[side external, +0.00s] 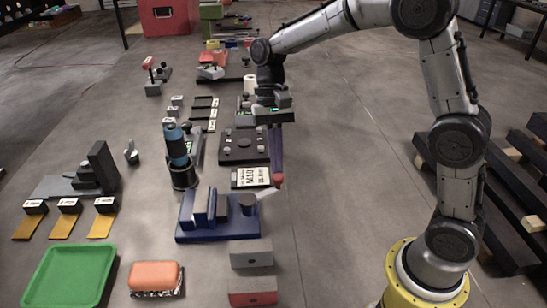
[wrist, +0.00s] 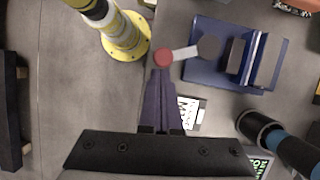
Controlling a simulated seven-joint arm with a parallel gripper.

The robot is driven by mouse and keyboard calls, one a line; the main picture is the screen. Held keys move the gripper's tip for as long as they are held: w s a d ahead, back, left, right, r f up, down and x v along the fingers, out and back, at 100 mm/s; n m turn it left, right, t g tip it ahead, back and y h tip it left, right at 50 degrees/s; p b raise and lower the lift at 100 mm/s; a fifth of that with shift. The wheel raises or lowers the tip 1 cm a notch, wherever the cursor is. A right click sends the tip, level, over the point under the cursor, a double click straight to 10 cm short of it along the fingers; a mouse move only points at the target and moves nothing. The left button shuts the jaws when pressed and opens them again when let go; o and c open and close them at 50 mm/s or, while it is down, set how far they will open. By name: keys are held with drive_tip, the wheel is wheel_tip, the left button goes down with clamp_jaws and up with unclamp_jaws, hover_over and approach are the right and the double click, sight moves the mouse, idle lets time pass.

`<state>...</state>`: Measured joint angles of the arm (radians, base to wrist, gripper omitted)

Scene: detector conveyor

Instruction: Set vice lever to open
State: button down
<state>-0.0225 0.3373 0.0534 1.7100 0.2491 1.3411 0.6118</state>
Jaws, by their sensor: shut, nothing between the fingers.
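The vice (side external: 218,232) is a dark blue base with upright jaws, standing at the front of the work area; it also shows at the upper right in the wrist view (wrist: 203,72). Its lever (wrist: 183,53) is a short pale bar running from a dark round pivot (wrist: 208,46) to a red knob (wrist: 163,57), and it points away from the jaws. In the side view the red knob (side external: 278,180) is right of the vice. My gripper (side external: 276,172) points down with its purple fingers shut and empty. Its fingertips (wrist: 160,71) are right at the knob; I cannot tell whether they touch.
A label card (side external: 251,177) lies behind the vice. A blue-and-black cylinder (side external: 178,150) stands upright to the left. A green tray (side external: 70,278), an orange block (side external: 155,275) and grey and red blocks (side external: 252,285) are in front. The floor right of the vice is clear.

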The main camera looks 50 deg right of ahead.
drive_tip(key=shift+s, duration=0.15)
drive_tip(key=s+a+m+t+y, duration=0.1)
drive_tip(key=s+a+m+t, duration=0.2)
drive_tip(key=m, duration=0.7)
drive_tip(key=shift+s+a+m+t+y, duration=0.35)
drive_tip(key=shift+s+a, duration=0.6)
drive_tip(key=shift+s, duration=1.25)
